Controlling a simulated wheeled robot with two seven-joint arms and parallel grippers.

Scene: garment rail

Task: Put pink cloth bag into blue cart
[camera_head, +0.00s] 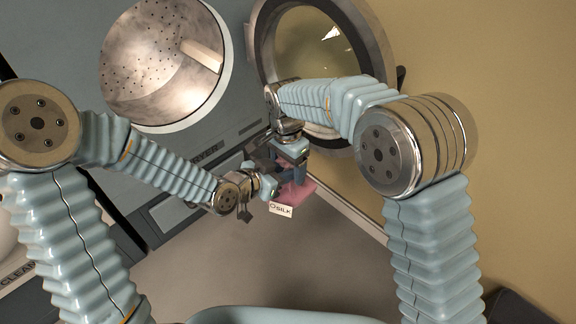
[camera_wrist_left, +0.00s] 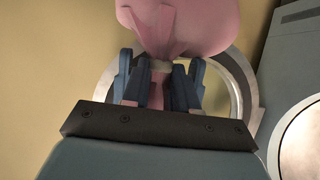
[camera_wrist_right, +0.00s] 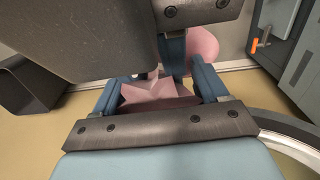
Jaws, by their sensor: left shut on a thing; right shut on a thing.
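The pink cloth bag (camera_head: 296,192) hangs at the two grippers in the middle of the head view, with a white tag reading SILK (camera_head: 281,209) below it. My left gripper (camera_head: 268,187) reaches it from the left and is shut on its gathered neck, as the left wrist view shows, with the bag's round body (camera_wrist_left: 185,25) beyond the fingers. My right gripper (camera_head: 291,160) comes from above and is shut on pink cloth (camera_wrist_right: 158,92) at the bag's top. The two grippers are very close together. A light blue rounded rim (camera_head: 280,315), possibly the blue cart, shows at the bottom edge.
A grey machine with an open round drum (camera_head: 165,60) and a round door (camera_head: 325,45) stands behind the arms. A tan wall (camera_head: 480,60) is at the right. Grey floor (camera_head: 215,265) is clear below the grippers.

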